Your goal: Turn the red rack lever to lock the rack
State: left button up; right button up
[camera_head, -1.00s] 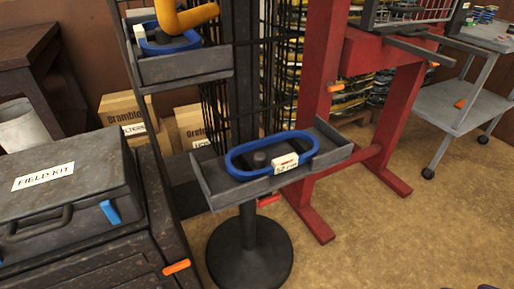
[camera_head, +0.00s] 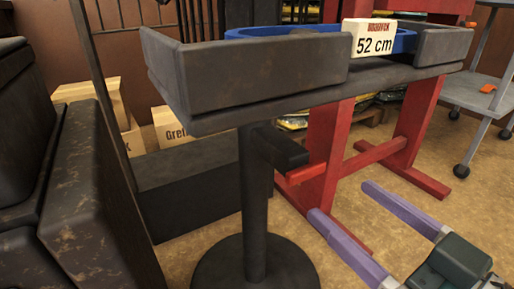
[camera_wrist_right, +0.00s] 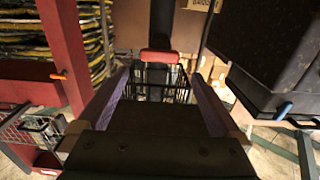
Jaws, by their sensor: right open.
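The red rack lever (camera_head: 305,174) sticks out from a black block under the grey rack tray (camera_head: 250,78), beside the black post (camera_head: 254,205). In the head view it points right and slightly up. My right gripper (camera_head: 342,203) is open, its two purple fingers pointing toward the lever from the lower right, apart from it. In the right wrist view the lever's red end (camera_wrist_right: 160,56) shows ahead, between the lines of the open fingers (camera_wrist_right: 155,74). Nothing is between the fingers. My left gripper is not in view.
A blue ring (camera_head: 270,33) with a "52 cm" label (camera_head: 370,38) rests in the tray. A red stand (camera_head: 330,150) is behind the lever. A dark case (camera_head: 95,190) is at left and a grey cart (camera_head: 480,97) at right. Bare floor lies under my gripper.

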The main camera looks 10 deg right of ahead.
aim_at(310, 172)
jog(key=b+x, duration=0.2)
jog(key=x, duration=0.6)
jog(key=shift+w, duration=0.2)
jog(key=shift+w+a, duration=0.2)
jog(key=shift+w, duration=0.15)
jog(key=shift+c, duration=0.2)
jog(key=c, duration=1.1)
